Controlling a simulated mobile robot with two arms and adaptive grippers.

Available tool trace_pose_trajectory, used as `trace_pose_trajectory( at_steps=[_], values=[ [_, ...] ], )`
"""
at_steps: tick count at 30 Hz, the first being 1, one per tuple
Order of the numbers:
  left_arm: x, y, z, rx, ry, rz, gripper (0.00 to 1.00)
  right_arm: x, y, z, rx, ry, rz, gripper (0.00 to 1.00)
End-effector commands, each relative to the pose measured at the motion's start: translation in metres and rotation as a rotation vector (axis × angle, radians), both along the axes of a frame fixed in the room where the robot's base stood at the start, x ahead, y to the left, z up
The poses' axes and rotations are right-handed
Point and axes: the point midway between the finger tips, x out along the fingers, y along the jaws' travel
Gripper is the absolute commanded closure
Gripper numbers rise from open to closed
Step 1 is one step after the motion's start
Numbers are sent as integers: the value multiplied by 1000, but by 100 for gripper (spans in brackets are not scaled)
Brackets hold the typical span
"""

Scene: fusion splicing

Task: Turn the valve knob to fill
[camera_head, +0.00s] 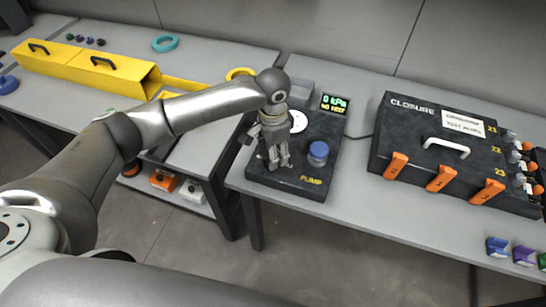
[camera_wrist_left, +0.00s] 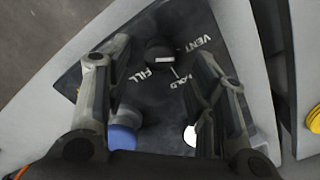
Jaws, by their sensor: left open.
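The black valve knob (camera_wrist_left: 160,51) sits on the dark pump panel (camera_wrist_left: 135,25), with white VENT, HOLD and FILL labels around it. It has a short white mark on its face; which label it points to I cannot tell for sure. My left gripper (camera_head: 274,162) is over the left part of the PUMP box (camera_head: 318,138) and hides the knob in the head view. In the left wrist view its two fingers are spread, one on each side of the knob, with visible gaps. My right gripper is not in view.
A blue knob (camera_head: 318,153) stands on the pump box near a white round gauge (camera_head: 298,121). A small display (camera_head: 334,104) reads 0 kPa, NO TEST. A black CLOSURE case (camera_head: 420,145) with orange latches lies to the right. A yellow duct (camera_head: 85,67) lies on the left bench.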

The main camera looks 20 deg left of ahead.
Motion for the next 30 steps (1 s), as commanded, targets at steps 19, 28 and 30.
trace_pose_trajectory(
  at_steps=[19, 28, 30],
  values=[
    [0, 0, -39, -1, -2, -1, 51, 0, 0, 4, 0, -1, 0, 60],
    [0, 0, -39, -1, -2, -1, 90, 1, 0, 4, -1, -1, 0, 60],
    [0, 0, -39, -1, -2, -1, 96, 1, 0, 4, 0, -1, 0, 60]
  ],
)
